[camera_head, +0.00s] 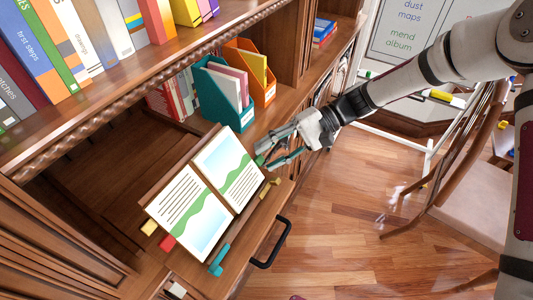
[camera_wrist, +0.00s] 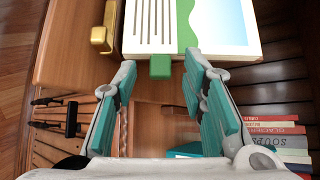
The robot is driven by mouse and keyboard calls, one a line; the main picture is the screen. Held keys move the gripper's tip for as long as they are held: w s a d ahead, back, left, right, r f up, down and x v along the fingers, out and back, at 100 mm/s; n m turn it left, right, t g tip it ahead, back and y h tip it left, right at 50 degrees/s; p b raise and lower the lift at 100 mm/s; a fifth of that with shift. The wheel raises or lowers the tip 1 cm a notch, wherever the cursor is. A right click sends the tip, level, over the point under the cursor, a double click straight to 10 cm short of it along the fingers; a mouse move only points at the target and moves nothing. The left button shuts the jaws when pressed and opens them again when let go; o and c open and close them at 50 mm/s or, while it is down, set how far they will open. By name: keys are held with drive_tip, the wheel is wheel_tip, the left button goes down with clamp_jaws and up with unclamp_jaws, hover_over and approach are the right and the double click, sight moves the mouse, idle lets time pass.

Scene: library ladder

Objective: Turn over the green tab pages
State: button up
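An open book (camera_head: 205,195) lies on a slanted stand on the cabinet's pull-out shelf. Its pages show lines of text and green and blue pictures. A green tab (camera_wrist: 160,66) sticks out from the book's edge, and the near part of the book (camera_wrist: 220,25) shows in the wrist view. My gripper (camera_head: 268,157) is at the book's upper right edge in the head view. In the wrist view my gripper (camera_wrist: 160,72) is open, with the green tab between its fingertips and gaps on both sides. A yellow tab (camera_head: 149,227) and a red tab (camera_head: 167,243) stick out at the opposite edge.
A brass piece (camera_wrist: 103,36) stands beside the book. A teal file holder (camera_head: 222,92) and an orange one (camera_head: 258,70) stand behind the book. A loaded shelf (camera_head: 130,75) overhangs. A black handle (camera_head: 272,247) and a chair (camera_head: 470,190) are to the right.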

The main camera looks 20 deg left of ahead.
drive_tip(key=shift+s+a+f, duration=0.25)
drive_tip(key=shift+s+a, duration=0.15)
drive_tip(key=shift+s, duration=0.05)
clamp_jaws()
